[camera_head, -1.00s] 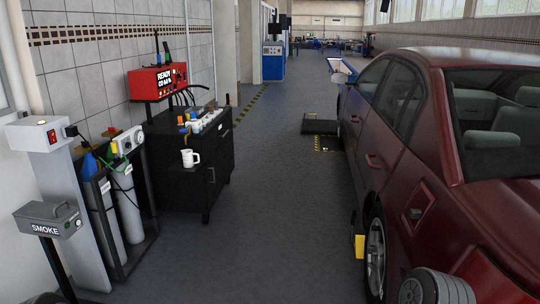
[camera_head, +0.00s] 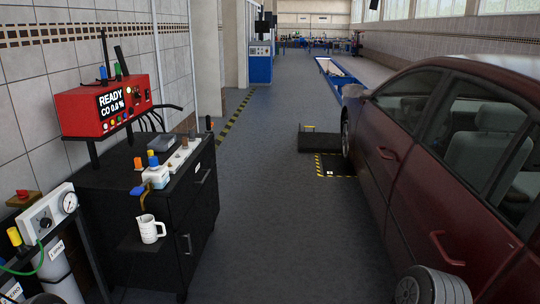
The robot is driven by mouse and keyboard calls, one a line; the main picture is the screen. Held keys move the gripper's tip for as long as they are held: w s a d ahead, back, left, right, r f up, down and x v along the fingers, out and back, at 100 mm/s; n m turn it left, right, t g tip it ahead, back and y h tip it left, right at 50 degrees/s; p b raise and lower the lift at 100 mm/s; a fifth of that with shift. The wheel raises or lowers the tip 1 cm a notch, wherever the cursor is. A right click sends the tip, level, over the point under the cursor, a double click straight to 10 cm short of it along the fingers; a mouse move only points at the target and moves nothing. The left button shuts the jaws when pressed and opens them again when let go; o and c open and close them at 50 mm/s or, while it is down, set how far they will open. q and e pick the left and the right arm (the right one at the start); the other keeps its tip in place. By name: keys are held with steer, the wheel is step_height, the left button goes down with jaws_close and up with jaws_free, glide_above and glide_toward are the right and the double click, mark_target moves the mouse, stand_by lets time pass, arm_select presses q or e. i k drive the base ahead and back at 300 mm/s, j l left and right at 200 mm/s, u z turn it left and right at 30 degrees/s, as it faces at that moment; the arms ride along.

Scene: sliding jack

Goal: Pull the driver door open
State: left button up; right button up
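The dark red car (camera_head: 415,145) stands along the right side, its left flank facing the aisle. Its front left door, the driver door (camera_head: 378,170), looks shut and flush with the body. The driver door's handle (camera_head: 387,153) is a small red pull. The rear door handle (camera_head: 446,249) is nearer, at the lower right. A grey ribbed rounded part (camera_head: 433,286) at the bottom edge looks like a piece of my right arm. Neither of my grippers is in view, and nothing of mine touches the door in this view.
A black cabinet (camera_head: 150,220) with a white jug (camera_head: 150,229) and a red analyser (camera_head: 103,107) stands on the left. Gas bottles (camera_head: 55,270) are at the lower left. A dark low block (camera_head: 305,140) lies ahead by the front wheel. The grey aisle floor (camera_head: 285,220) between is clear.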

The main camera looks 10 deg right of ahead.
mark_target(382, 144)
steer(key=i+z, duration=0.2)
steer(key=i, duration=0.3)
steer(key=i+z, duration=0.25)
steer(key=i, duration=0.2)
steer(key=i+j+z, duration=0.2)
steer(key=i, duration=0.3)
steer(key=i+j+z, duration=0.25)
steer(key=i, duration=0.2)
steer(key=i+z, duration=0.45)
steer(key=i+j+z, duration=0.2)
steer(key=z, duration=0.25)
steer(key=i+j+z, duration=0.35)
steer(key=z, duration=0.15)
steer(key=i+j+z, duration=0.25)
steer(key=j+z, duration=0.2)
